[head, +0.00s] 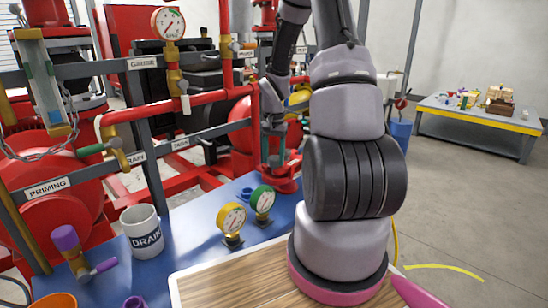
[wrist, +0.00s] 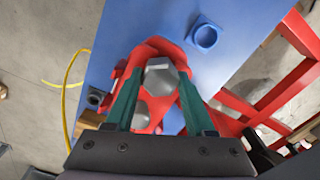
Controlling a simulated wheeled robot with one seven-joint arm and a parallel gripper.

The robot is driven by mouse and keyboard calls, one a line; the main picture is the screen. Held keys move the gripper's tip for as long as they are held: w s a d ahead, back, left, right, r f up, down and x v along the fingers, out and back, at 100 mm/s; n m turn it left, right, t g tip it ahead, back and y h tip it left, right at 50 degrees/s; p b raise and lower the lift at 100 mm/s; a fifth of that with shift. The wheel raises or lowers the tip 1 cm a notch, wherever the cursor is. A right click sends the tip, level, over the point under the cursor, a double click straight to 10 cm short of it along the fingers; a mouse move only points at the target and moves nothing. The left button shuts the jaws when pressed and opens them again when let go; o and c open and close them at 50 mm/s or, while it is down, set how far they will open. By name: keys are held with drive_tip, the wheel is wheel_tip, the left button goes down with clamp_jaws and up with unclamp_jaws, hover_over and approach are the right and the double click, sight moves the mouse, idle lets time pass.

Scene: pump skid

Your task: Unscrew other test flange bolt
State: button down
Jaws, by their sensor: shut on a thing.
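The red test flange (head: 284,184) stands on the blue bench top and also shows in the wrist view (wrist: 184,118). A grey hex bolt head (wrist: 160,72) is at the flange's far side in the wrist view. My gripper (wrist: 160,80) has its teal fingers on either side of this bolt head, shut on it. A second grey rounded part (wrist: 143,112) shows lower between the fingers; I cannot tell if it is a bolt. In the head view my gripper (head: 274,152) points down over the flange, and the bolt is too small to make out.
A blue square-based ring (wrist: 205,37) lies on the bench beside the flange. Green (head: 262,200) and yellow (head: 232,218) gauges and a DRAIN mug (head: 143,231) stand on the bench. Red pipes and a grey rail (head: 190,143) run behind. A yellow hose (wrist: 72,90) hangs past the bench edge.

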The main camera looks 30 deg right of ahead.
drive_tip(key=n, duration=0.2)
drive_tip(key=shift+n, duration=0.3)
drive_tip(key=shift+c, duration=0.9)
unclamp_jaws()
wheel_tip(320, 180, up, 11)
